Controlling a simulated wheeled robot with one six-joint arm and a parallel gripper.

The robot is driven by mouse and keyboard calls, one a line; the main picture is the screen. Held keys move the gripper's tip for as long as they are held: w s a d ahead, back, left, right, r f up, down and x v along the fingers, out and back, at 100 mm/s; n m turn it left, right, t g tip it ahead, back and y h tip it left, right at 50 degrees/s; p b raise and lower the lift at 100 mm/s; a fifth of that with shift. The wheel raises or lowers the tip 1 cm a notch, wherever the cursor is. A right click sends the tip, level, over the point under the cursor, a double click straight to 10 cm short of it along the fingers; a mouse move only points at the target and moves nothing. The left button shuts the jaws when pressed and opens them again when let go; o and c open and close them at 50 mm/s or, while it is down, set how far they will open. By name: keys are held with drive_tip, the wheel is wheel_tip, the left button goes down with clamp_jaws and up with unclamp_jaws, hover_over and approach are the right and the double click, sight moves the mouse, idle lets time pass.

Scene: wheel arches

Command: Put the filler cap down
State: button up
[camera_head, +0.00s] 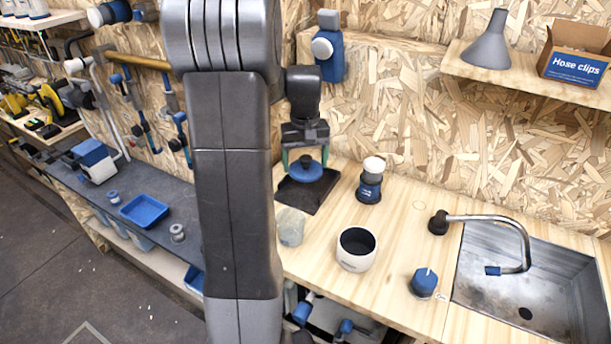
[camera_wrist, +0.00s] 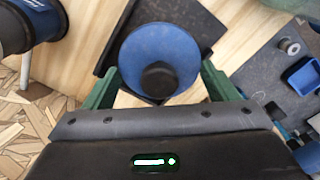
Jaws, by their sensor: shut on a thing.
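The filler cap (camera_head: 306,170) is a blue disc with a dark knob on top. It is between the green fingers of my gripper (camera_head: 305,162), over the black mat (camera_head: 322,194) on the wooden counter. In the wrist view the cap (camera_wrist: 160,58) sits between both fingers of my gripper (camera_wrist: 158,80), which is shut on it. The dark mat (camera_wrist: 104,58) shows behind and below the cap. I cannot tell whether the cap touches the mat.
A blue and white device (camera_head: 370,180) stands right of the mat. A white pot (camera_head: 356,250), a clear cup (camera_head: 290,226) and a blue knob (camera_head: 424,282) are on the counter (camera_head: 395,240). A sink (camera_head: 530,285) with a tap is at right.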

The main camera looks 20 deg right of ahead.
sight(306, 186)
wheel_tip(306, 186, down, 5)
drive_tip(key=shift+f, duration=0.2)
drive_tip(key=shift+w+d+f, duration=0.1)
drive_tip(key=shift+w+f, duration=0.05)
drive_tip(key=shift+w, duration=0.05)
drive_tip(key=shift+f, duration=0.15)
drive_tip(key=shift+f, duration=0.15)
drive_tip(key=o, duration=0.7)
wheel_tip(306, 186, up, 12)
drive_tip(key=shift+r, duration=0.25)
